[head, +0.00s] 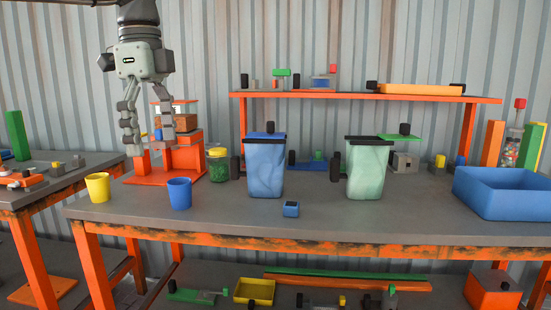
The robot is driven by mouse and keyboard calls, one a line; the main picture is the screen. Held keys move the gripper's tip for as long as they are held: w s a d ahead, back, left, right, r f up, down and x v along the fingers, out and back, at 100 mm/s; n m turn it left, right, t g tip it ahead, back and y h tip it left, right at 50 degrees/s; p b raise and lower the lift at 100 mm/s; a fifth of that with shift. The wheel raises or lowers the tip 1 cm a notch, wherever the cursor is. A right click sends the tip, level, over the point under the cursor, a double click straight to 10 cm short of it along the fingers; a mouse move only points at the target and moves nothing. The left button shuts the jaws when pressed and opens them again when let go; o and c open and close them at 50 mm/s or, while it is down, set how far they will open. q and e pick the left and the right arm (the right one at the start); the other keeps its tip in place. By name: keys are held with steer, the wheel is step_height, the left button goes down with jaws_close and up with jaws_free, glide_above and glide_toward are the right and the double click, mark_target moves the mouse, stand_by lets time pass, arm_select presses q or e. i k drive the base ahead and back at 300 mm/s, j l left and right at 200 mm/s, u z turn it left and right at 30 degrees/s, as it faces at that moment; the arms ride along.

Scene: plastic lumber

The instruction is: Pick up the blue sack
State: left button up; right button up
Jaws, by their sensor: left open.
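The blue sack (265,167) stands upright on the grey worktable, near its middle. It has a dark rim and a small black piece at its top. A similar pale green sack (367,172) stands to its right, apart from it. My left gripper (150,146) hangs down at the upper left, well to the left of the blue sack, in front of the orange machine. Its fingers are spread and empty. My right gripper is not in view.
The worktable (330,220) also holds a yellow cup (98,187), a blue cup (179,193), a green jar (217,165), a small blue block (291,209) and a blue crate (505,195). An orange shelf (350,95) runs behind the sacks. The table front is mostly clear.

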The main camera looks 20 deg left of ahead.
mark_target(265, 158)
steer(key=i, duration=1.2)
